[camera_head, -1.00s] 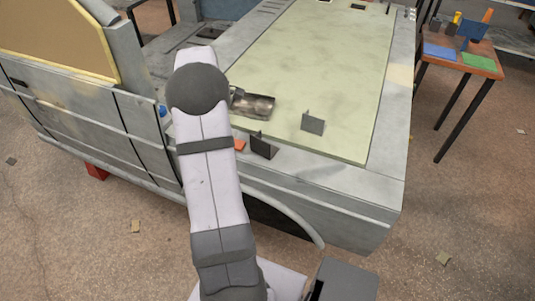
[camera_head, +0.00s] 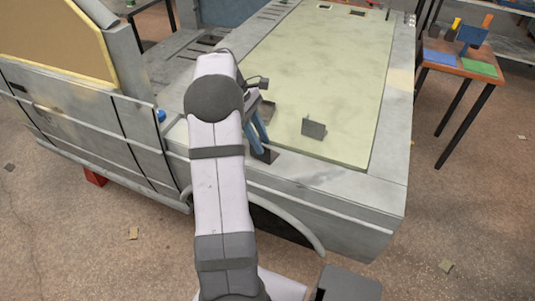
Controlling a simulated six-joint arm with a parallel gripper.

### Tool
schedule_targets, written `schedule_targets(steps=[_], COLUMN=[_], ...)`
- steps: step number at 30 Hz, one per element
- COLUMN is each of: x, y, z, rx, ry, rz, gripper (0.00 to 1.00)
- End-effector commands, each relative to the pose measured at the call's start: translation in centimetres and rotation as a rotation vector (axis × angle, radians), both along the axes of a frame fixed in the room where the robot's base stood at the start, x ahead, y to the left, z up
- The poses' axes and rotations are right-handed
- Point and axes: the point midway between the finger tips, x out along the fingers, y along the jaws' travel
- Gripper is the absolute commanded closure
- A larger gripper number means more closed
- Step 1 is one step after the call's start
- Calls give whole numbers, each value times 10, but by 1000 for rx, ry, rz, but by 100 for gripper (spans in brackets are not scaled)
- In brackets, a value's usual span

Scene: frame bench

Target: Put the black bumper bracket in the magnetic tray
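The black bumper bracket (camera_head: 268,155) lies on the near edge of the bench top, close to my arm and partly hidden behind it. My gripper (camera_head: 262,146) points down at the bracket with its blue fingers just above or around it. I cannot tell whether they touch it or how wide they stand. A shiny metal dish, which looks like the magnetic tray (camera_head: 269,109), sits just behind the fingers and is mostly hidden by my gripper and arm.
A dark grey upright bracket (camera_head: 314,128) stands on the pale green panel (camera_head: 330,60) to the right of my gripper. The panel beyond is largely clear. A side table (camera_head: 462,66) with blue and green pads stands at the far right.

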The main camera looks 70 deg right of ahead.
Motion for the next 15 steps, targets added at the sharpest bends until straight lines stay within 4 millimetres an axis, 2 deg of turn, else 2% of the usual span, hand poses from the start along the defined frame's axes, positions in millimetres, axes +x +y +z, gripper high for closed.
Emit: schedule_targets(steps=[8, 15], x=[-4, -16], y=[2, 6], z=[-8, -35], rx=[3, 3], ry=[1, 1], rz=[-1, -1], gripper=[73, 73])
